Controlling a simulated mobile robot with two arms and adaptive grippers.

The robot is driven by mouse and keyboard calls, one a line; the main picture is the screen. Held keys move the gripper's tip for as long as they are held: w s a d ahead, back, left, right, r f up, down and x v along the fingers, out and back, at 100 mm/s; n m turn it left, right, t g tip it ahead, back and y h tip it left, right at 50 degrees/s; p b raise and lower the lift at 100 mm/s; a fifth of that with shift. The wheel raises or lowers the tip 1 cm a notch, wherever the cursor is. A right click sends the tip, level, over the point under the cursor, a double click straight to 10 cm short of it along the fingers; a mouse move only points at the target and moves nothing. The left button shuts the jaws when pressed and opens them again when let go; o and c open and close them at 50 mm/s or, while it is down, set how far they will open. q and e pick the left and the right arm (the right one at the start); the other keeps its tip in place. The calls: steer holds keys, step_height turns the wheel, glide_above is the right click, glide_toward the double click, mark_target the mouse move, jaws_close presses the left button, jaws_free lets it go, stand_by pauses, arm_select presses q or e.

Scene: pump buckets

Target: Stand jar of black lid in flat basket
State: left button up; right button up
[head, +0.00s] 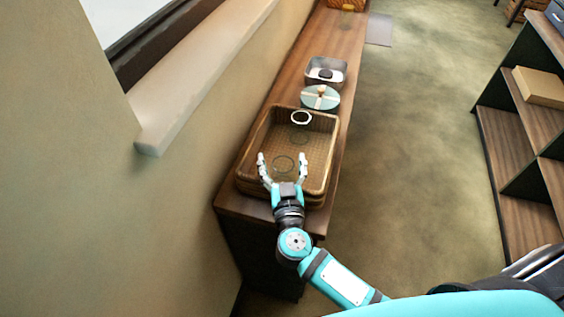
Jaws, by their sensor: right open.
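The flat basket (247,150) is a brown woven rectangular basket on the near end of a long wooden counter. My right gripper (283,162) is open, with its two pale fingers spread over the near part of the basket. A thin dark ring outline shows between the fingers; I cannot tell if it is a clear jar. A white ring (301,110) shows at the far end of the basket, with another faint outline below it. I cannot clearly make out a jar with a black lid; a small black object (325,74) sits in a grey metal bin. My left gripper is out of view.
Behind the basket on the counter (327,38) are a round pale-blue lidded item (319,98) and the grey metal bin (311,68). A wall and window ledge (205,75) run along the left. Open floor lies right, then a shelf unit (515,130) with a box.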

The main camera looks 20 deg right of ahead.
steer(key=shift+r, duration=0.15)
steer(key=b+v, duration=0.2)
steer(key=v, duration=0.9)
steer(key=shift+s, duration=0.5)
